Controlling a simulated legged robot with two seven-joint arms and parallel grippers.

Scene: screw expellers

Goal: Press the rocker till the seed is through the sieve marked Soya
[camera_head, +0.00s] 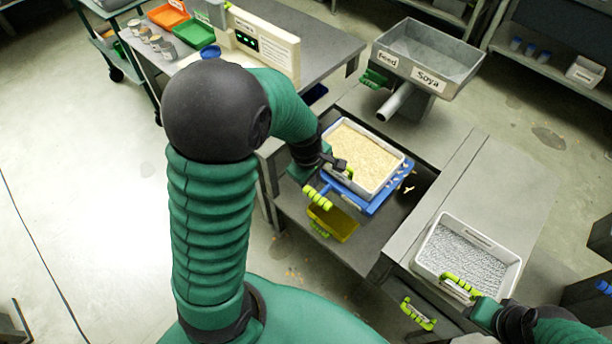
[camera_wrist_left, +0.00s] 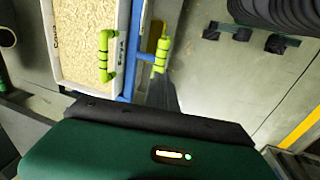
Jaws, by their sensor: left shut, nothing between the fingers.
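A grey hopper (camera_head: 440,65) with labels reading Feed and Soya stands at the upper right, its spout pointing left. A white-rimmed tray (camera_head: 398,178) full of pale seed sits on a blue frame (camera_head: 372,207); both also show in the left wrist view, the tray's rim (camera_wrist_left: 128,40) beside the blue frame (camera_wrist_left: 138,85). My left gripper (camera_head: 338,165) is shut and empty at the tray's near left side. My right gripper (camera_head: 472,294) is at the lime handle of a white tray with grey contents (camera_head: 434,240); its grip is unclear. I cannot identify the rocker for certain.
A cream panel (camera_head: 278,50) with a small lit display stands on the back bench beside orange (camera_head: 168,14) and green (camera_head: 195,34) bins. A yellow tray (camera_head: 335,226) lies below the blue frame. Open floor lies at left.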

